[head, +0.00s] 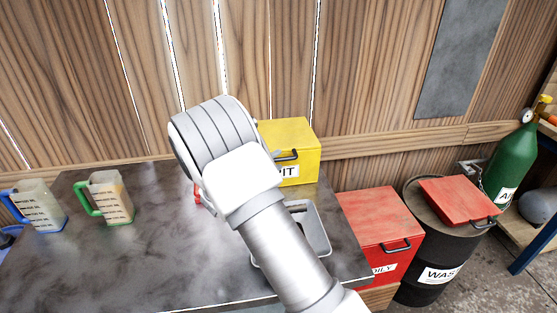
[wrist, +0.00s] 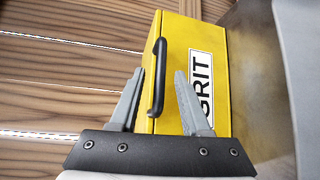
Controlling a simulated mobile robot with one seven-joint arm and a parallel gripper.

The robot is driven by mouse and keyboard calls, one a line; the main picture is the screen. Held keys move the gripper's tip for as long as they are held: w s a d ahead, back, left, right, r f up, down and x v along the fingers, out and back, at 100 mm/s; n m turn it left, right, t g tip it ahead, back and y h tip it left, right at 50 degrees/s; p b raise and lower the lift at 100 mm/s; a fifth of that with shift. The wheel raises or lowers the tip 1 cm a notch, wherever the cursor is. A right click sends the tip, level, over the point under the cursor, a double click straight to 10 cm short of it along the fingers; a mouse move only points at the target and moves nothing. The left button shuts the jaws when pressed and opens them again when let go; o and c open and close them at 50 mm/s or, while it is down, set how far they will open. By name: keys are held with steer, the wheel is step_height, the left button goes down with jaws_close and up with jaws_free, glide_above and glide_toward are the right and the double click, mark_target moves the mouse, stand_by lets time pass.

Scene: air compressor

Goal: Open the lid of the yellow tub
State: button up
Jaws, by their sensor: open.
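The yellow tub (head: 300,165) stands on the dark bench against the wooden wall, partly hidden behind my arm in the head view. Its lid looks shut, with a black handle (head: 287,155) on the front. In the wrist view the yellow tub (wrist: 175,60) appears turned on its side, with a white label reading GRIT and the black handle (wrist: 158,78). My gripper (wrist: 157,75) is open, its two fingers on either side of the handle in the picture. I cannot tell whether they touch it. In the head view my arm hides the gripper.
A grey tray (head: 318,228) lies on the bench (head: 150,265) beside my arm. Two measuring jugs, one with a green handle (head: 108,197) and one blue (head: 42,207), stand at left. A red bin (head: 375,225) and black drum (head: 425,255) stand at right.

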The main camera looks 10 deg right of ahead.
steer(key=shift+x, duration=1.05)
jaws_close()
stand_by(0.7)
